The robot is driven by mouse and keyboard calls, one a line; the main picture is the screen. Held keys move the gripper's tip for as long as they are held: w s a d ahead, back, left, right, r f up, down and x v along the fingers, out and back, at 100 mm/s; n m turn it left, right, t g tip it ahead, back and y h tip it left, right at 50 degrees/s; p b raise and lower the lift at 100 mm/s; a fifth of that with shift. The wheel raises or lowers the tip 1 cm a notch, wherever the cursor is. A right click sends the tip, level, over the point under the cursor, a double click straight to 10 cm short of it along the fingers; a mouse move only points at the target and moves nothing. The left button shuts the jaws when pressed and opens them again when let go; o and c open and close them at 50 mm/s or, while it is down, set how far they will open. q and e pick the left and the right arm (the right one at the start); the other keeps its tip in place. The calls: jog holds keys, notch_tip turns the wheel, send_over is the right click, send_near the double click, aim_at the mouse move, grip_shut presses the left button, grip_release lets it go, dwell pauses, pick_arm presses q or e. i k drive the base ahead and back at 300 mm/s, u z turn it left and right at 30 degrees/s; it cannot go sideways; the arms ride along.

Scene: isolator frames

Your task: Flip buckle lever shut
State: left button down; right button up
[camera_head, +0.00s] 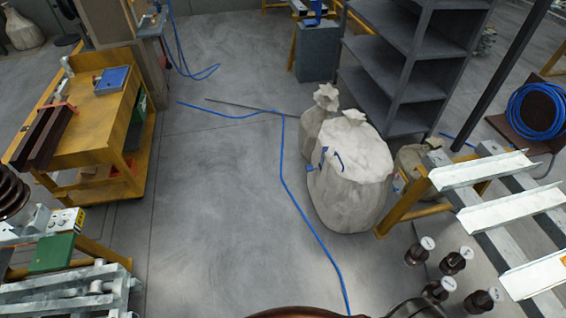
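I cannot make out a buckle or its lever in the head view. A metal frame (490,222) with pale channel bars (512,207) across it stands at the right. Another grey metal frame (65,292) with clamp-like parts lies at the lower left, too small to tell in detail. Neither of my grippers shows in this view, so their state is hidden.
A yellow workbench (95,140) with a blue tray (112,80) stands at the left. Big pale sacks (350,180) stand right of centre before grey shelves (400,75). A blue cable (283,165) crosses the floor. Floor (215,200) left of it is clear. Several dark capped posts (455,262) stand lower right.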

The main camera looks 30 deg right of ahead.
aim_at(310, 168)
jog(key=i, duration=0.7)
jog(key=z, duration=0.85)
jog(key=i, duration=0.7)
jog(key=z, duration=0.7)
